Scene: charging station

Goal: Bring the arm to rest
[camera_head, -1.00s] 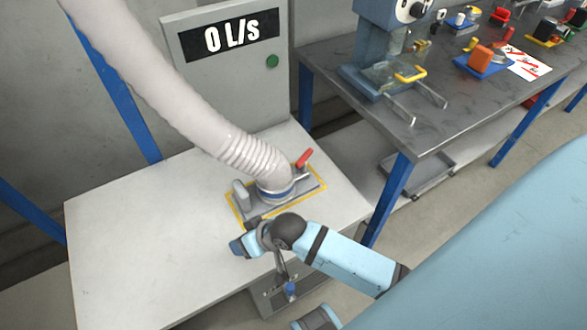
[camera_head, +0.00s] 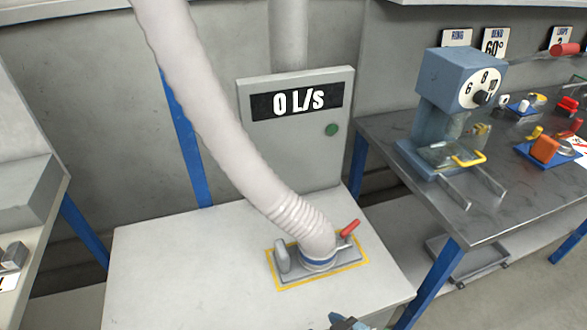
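A small part of one of my arms shows at the bottom edge of the head view, with its fingers out of sight or too cropped to read. I cannot tell from this frame which arm it is. In front of it, the grey hose (camera_head: 230,150) runs down to a port plate (camera_head: 346,269) with a yellow border on the white table (camera_head: 170,270). The hose end sits on the plate, beside a red-handled lever (camera_head: 350,228). No gripper touches the hose or the plate.
A grey panel (camera_head: 245,125) reading 0 L/s with a green button (camera_head: 332,129) stands behind the table. A blue machine (camera_head: 446,105) and several small fixtures stand on the dark bench (camera_head: 400,205) at right. The white table's left part is clear.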

